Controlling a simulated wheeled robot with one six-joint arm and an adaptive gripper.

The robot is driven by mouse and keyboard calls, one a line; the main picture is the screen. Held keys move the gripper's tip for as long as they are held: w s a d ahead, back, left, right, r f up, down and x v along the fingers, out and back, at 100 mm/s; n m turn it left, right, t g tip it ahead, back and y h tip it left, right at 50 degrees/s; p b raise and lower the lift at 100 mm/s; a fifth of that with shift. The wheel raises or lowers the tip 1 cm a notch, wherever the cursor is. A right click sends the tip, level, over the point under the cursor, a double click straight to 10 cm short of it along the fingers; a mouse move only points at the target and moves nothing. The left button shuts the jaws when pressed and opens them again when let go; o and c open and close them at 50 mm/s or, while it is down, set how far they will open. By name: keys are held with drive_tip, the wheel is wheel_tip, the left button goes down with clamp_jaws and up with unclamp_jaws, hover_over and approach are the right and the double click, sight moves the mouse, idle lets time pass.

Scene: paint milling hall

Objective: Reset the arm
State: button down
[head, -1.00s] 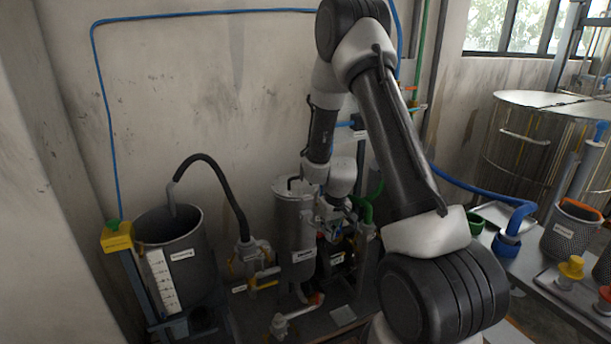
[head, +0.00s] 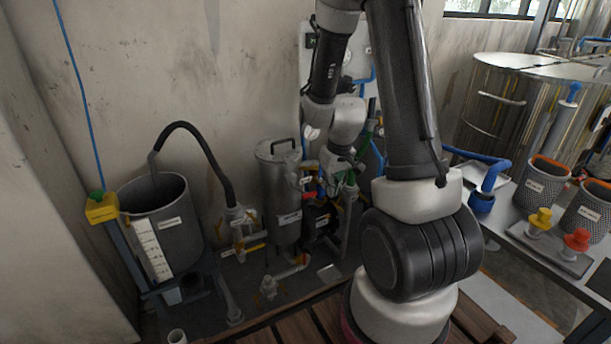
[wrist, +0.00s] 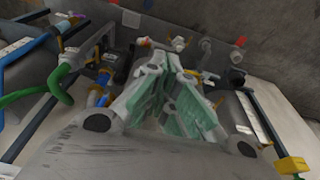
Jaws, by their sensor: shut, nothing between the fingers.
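My arm rises on the right of the head view and bends down to my gripper (head: 340,180), which hangs right of the steel canister (head: 280,197). In the head view the fingers are small and partly lost against pipes and valves. In the wrist view my gripper (wrist: 178,75) shows grey links and greenish finger pads close together, with nothing held between them. I cannot tell how far the fingertips are from the pipework behind them.
A grey open tank (head: 170,240) with a black hose stands left, beside a yellow box (head: 102,207). A bench at right holds mesh baskets (head: 541,188), a blue fitting (head: 482,202) and yellow and red knobs. A large steel vat (head: 515,110) stands behind. Pipework crowds the floor area.

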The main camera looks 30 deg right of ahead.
drive_tip(key=s+a+m+g, duration=0.1)
drive_tip(key=s+g, duration=0.1)
drive_tip(key=s, duration=0.3)
drive_tip(key=s+a+r+t, duration=0.2)
drive_tip(key=s+r, duration=0.5)
drive_tip(key=r, duration=0.6)
drive_tip(key=s+a+r+t, duration=0.2)
drive_tip(key=s+r, duration=0.5)
drive_tip(key=r, duration=0.5)
drive_tip(key=shift+s+r+n, duration=0.3)
drive_tip(key=shift+r, duration=0.1)
